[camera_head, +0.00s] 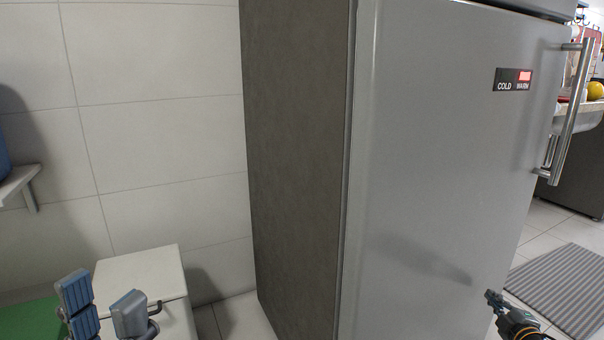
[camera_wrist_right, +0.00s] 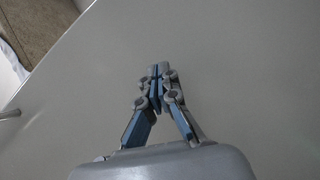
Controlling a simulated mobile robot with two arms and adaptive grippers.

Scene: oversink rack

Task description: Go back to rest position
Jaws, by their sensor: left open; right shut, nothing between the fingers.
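My left gripper (camera_head: 103,305) shows at the bottom left of the head view. Its two blue-padded fingers stand apart with nothing between them, in front of a white cabinet. My right gripper (camera_head: 490,295) shows at the bottom right of the head view, in front of the fridge's lower door. In the right wrist view its fingertips (camera_wrist_right: 159,72) meet, shut and empty, against a plain grey surface. The rest of both arms is mostly out of view.
A large grey fridge (camera_head: 440,150) fills the middle and right, its door shut, with a vertical handle (camera_head: 572,110). A white cabinet (camera_head: 140,265) and a green surface (camera_head: 30,318) are at lower left. A wall shelf (camera_head: 18,183) is at left. A striped mat (camera_head: 565,285) lies on the floor at right.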

